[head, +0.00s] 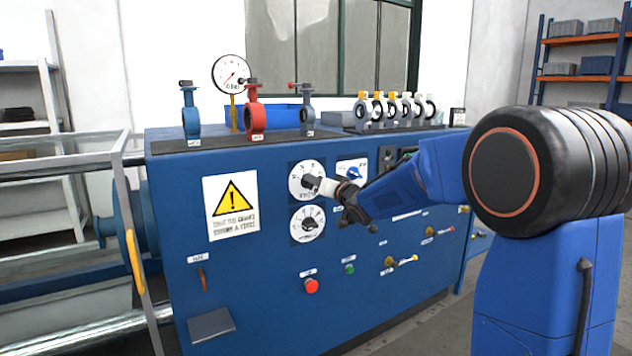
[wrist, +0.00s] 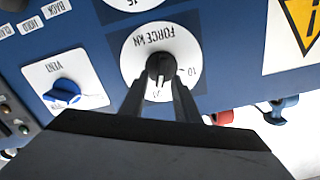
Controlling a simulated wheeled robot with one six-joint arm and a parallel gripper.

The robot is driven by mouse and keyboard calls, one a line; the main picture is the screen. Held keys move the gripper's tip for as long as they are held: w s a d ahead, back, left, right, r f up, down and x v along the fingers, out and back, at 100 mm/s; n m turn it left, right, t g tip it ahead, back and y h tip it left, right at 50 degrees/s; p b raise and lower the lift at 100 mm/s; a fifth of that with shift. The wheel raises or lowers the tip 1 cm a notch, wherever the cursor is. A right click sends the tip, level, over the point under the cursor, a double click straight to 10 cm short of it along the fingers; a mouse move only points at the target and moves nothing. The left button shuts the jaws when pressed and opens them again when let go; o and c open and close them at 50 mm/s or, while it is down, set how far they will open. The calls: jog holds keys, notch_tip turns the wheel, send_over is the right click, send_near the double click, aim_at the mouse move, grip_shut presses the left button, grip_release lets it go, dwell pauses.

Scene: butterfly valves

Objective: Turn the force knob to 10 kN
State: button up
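The force knob (wrist: 161,66) is a black knob on a round white dial (wrist: 141,48) lettered FORCE kN, upside down in the wrist view. A 10 mark (wrist: 193,71) shows at the dial's right, and a pale pointer line lies below the knob in that picture. My gripper (wrist: 160,80) has one dark finger on each side of the knob, tips very close to it. Whether they press on it I cannot tell. In the head view the force dial (head: 299,177) is the upper one, and my gripper (head: 316,185) is at its face, hiding the knob.
A second dial (head: 308,224) is just below on the blue cabinet (head: 250,290). A blue vent knob (wrist: 62,92) is close beside the force dial. A warning sign (head: 231,206) is to the left. Red (head: 311,286) and green (head: 349,269) buttons are lower down.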

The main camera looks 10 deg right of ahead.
jog(key=shift+w+a, duration=0.1)
jog(key=shift+w, duration=0.2)
grip_shut()
jog(key=shift+n, duration=0.3)
jog(key=shift+s+a+f+n, duration=0.15)
jog(key=shift+a+n, duration=0.15)
jog(key=shift+n, duration=2.6)
jog(key=shift+s+a+f+n, duration=0.15)
jog(key=shift+a+n, duration=0.15)
jog(key=shift+n, duration=2.6)
jog(key=shift+s+a+f+n, duration=0.15)
jog(key=shift+a+n, duration=0.15)
jog(key=shift+n, duration=2.6)
jog(key=shift+w, duration=0.1)
